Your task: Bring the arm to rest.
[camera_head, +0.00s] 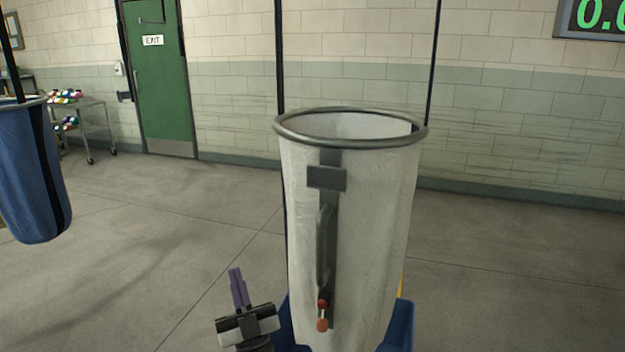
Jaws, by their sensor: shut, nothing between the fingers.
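My gripper (237,276) is at the bottom of the head view, left of the tall white sling bag (370,230). Its purple fingers point up and are shut with nothing between them. A gap of floor shows between the fingers and the bag in the picture. The rest of my arm is mostly below the picture.
A blue sling bag (28,170) hangs at the left edge. Blue parts (400,325) stand around the white bag's foot. A cart (85,120) with colourful items stands by the green door (160,85). The floor (130,240) between the bags is clear.

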